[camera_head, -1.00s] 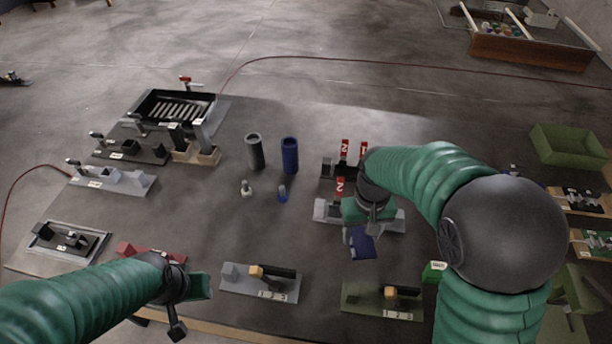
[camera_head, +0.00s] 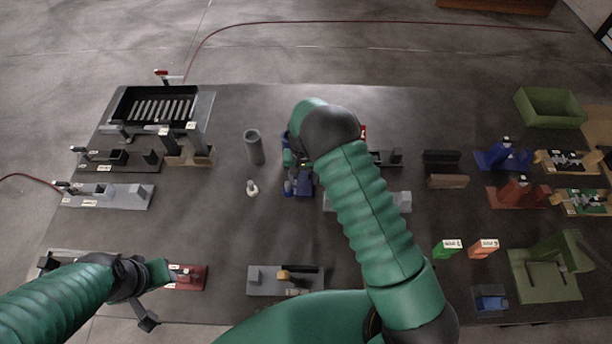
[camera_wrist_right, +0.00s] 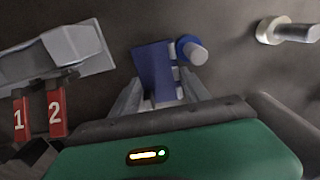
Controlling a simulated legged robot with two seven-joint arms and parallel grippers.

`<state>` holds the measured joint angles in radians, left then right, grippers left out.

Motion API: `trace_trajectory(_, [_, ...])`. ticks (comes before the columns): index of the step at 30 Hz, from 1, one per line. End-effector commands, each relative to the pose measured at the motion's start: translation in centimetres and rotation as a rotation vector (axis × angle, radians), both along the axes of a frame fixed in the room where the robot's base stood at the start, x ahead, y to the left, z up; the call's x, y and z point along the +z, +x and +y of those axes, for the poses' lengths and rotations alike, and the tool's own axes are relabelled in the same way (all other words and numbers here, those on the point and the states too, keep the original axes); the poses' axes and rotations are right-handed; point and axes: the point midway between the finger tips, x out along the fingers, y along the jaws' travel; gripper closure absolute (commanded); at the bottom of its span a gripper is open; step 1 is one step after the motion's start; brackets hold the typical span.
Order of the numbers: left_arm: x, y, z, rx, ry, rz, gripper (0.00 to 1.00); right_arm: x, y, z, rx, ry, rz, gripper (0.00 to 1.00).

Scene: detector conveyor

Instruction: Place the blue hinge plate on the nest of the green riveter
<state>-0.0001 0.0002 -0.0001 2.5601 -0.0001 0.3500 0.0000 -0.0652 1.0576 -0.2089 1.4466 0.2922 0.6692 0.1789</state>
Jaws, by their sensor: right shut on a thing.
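The blue hinge plate (camera_wrist_right: 152,68) sits between the fingertips of my right gripper (camera_wrist_right: 160,95) in the right wrist view. In the head view the plate (camera_head: 298,186) is above the middle of the table, partly hidden by the gripper (camera_head: 295,172). What looks like the green riveter (camera_head: 545,268), an olive frame on a flat base, stands at the table's right front, well away from the plate. Its nest is not clear. My left gripper (camera_head: 158,272) is beside a red fixture (camera_head: 190,277); its opening is unclear.
A blue peg (camera_wrist_right: 190,50) lies close beyond the plate in the wrist view. A white peg (camera_head: 252,187) and grey cylinder (camera_head: 254,147) stand left of my right gripper. A green tag (camera_head: 447,249) and an orange tag (camera_head: 483,248) stand left of the riveter.

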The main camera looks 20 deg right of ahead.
Motion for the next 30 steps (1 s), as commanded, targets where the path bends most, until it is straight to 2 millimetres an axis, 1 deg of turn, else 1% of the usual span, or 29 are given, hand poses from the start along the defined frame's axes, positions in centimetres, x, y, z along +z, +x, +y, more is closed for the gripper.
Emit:
trace_trajectory(2, [0.12, 0.01, 0.01, 0.000, 0.000, 0.000, 0.64, -0.34, -0.01, -0.24, -0.002, 0.002, -0.002, 0.96])
trace_trajectory(7, [0.05, 0.01, 0.01, 0.000, 0.000, 0.000, 0.64, -0.34, -0.04, -0.45, -0.003, 0.004, -0.003, 0.96])
trace_trajectory(11, [-0.31, 0.01, -0.01, 0.000, 0.000, 0.000, 0.64, -0.82, -0.03, -0.47, -0.002, 0.004, -0.002, 0.96])
trace_trajectory(12, [-0.15, 0.00, -0.01, 0.000, 0.000, 0.000, 0.64, -0.68, -0.03, -0.41, -0.002, 0.004, -0.001, 0.41])
trace_trajectory(16, [-0.15, 0.00, -0.01, 0.000, 0.000, 0.000, 0.64, -0.69, -0.04, -0.37, -0.002, 0.001, 0.000, 0.24])
trace_trajectory(30, [-0.16, 0.01, 0.00, 0.000, 0.000, 0.000, 0.64, -0.72, -0.14, -0.23, -0.001, 0.004, 0.003, 0.24])
